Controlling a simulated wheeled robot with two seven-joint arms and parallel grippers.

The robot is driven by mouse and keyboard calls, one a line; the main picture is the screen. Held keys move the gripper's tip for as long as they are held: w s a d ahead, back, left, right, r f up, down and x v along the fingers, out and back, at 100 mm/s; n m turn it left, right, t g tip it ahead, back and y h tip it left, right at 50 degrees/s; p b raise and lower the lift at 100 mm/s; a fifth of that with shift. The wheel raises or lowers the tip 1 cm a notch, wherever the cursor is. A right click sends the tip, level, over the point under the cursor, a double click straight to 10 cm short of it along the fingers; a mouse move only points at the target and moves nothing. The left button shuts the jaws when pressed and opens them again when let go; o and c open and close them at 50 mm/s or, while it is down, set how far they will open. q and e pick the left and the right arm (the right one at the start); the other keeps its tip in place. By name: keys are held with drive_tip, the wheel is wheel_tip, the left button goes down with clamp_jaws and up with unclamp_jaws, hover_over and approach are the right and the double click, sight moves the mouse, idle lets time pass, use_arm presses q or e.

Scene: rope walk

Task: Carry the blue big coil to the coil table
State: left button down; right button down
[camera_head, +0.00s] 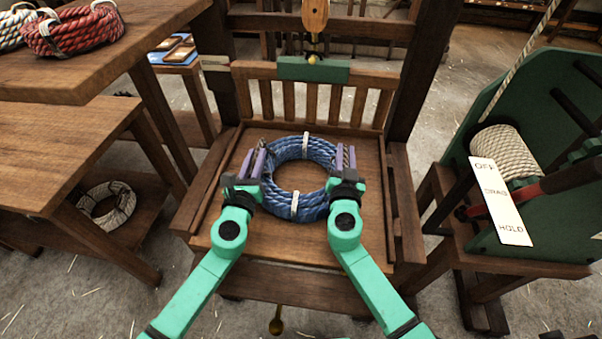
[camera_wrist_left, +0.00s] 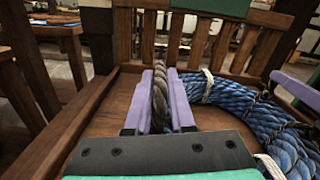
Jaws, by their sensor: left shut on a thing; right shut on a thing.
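The blue big coil (camera_head: 301,148) is a ring of blue rope with white ties, over a wooden tray-like seat (camera_head: 290,240) with a slatted back. My left gripper (camera_head: 257,160) is at the coil's left side, shut on a brown rope loop; the left wrist view shows this loop (camera_wrist_left: 160,95) upright between the purple fingers, with the coil (camera_wrist_left: 240,105) to the right. My right gripper (camera_head: 346,160) is at the coil's right side, shut on a similar brown loop. I cannot tell whether the coil touches the seat, or how the loops join it.
A wooden table (camera_head: 120,62) at upper left bears a red coil (camera_head: 75,32) and a white-and-blue coil. A pale coil (camera_head: 107,203) lies on a lower shelf. At right stands a green frame (camera_head: 535,110) with a rope drum and a lever plate (camera_head: 502,202). Posts flank the seat.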

use_arm(q)
drive_tip(key=shift+d+r, duration=0.1)
drive_tip(key=shift+r, duration=0.05)
use_arm(e)
drive_tip(key=shift+r, duration=0.15)
